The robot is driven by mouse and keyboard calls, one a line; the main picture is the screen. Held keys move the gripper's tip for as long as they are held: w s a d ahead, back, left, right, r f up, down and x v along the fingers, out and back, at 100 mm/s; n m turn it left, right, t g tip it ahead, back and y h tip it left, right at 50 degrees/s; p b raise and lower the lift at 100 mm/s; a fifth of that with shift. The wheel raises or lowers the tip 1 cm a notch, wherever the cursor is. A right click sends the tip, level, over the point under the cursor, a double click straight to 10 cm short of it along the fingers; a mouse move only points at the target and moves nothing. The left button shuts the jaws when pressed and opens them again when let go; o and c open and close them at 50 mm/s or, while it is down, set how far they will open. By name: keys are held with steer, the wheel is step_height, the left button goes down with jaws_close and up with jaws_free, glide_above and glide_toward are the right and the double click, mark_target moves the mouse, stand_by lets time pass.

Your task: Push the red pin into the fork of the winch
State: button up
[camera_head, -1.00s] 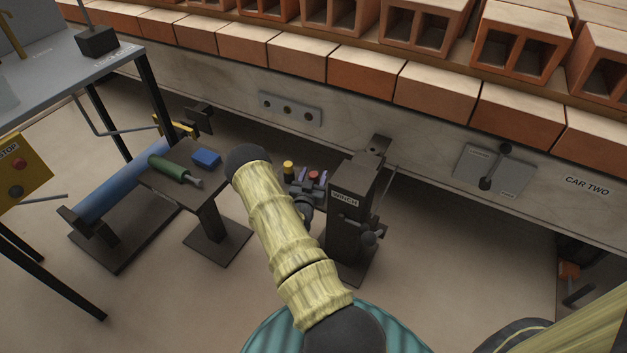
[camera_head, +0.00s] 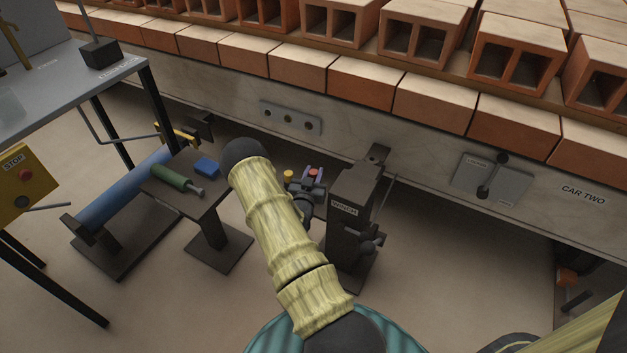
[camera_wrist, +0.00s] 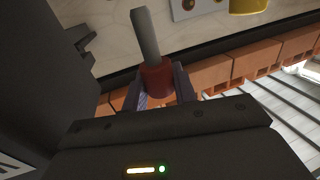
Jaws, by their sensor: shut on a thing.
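My gripper (camera_wrist: 160,85) is shut on the red pin, with a finger on each side of its red head (camera_wrist: 157,78). The pin's grey shank (camera_wrist: 146,33) sticks out beyond the fingers in the wrist view. In the head view only the red top (camera_head: 312,172) shows between the fingertips of my gripper (camera_head: 310,175). The dark winch (camera_head: 352,198), with a WINCH label, stands upright just right of my gripper. A dark mass (camera_wrist: 35,75), probably the winch, fills the left of the wrist view. I cannot make out the fork clearly.
A yellow knob or pin (camera_head: 288,174) is just left of my gripper. The car side with a lever panel (camera_head: 490,178) and rows of bricks is behind. Floor in front is open.

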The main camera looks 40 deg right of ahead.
step_height(320, 180, up, 12)
steer(key=p, duration=0.3)
steer(key=shift+r, duration=0.25)
steer(key=w+a+n+t+y, duration=0.3)
steer(key=a, duration=1.5)
steer(key=shift+f+t+y, duration=0.2)
steer(key=shift+t+y, duration=0.2)
steer(key=shift+o, duration=0.2)
steer(key=s+a+n+t+y, duration=0.2)
steer(key=a+n+y, duration=0.1)
steer(key=a, duration=1.2)
steer(key=shift+a+r+n+y, duration=0.15)
steer(key=shift+r+n+y, duration=0.2)
steer(key=shift+y, duration=0.55)
steer(key=shift+s+a, duration=0.2)
steer(key=shift+a, duration=0.1)
